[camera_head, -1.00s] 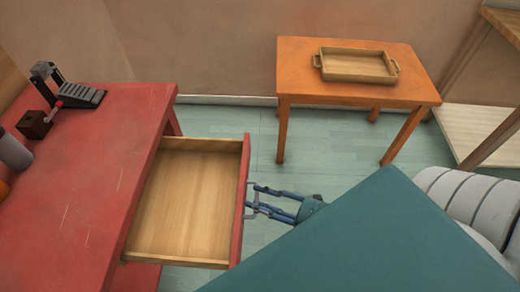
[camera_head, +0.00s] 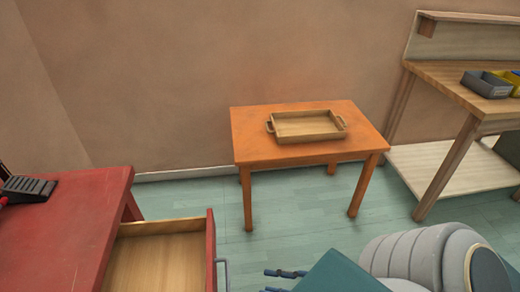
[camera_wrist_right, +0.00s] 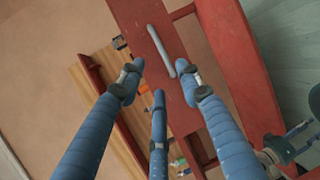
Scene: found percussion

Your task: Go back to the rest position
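The red drawer (camera_head: 211,250) under the red table stands pulled out, with an empty wooden inside. Its grey bar handle (camera_head: 223,272) is on the drawer front, and the handle also shows in the right wrist view (camera_wrist_right: 160,50). My right gripper (camera_head: 284,273) is to the right of the handle, apart from it, at the bottom of the head view. In the right wrist view its blue fingers (camera_wrist_right: 158,85) are spread with nothing between them. My left gripper is not in the head view. A blue and grey part, perhaps it, shows at the right wrist view's lower right.
The red table (camera_head: 75,225) is at the left with a black device (camera_head: 28,188) on it. An orange table (camera_head: 245,130) bearing a wooden tray (camera_head: 305,138) stands against the wall. A wooden workbench (camera_head: 440,75) with bins (camera_head: 487,85) is at the right. Green floor between is clear.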

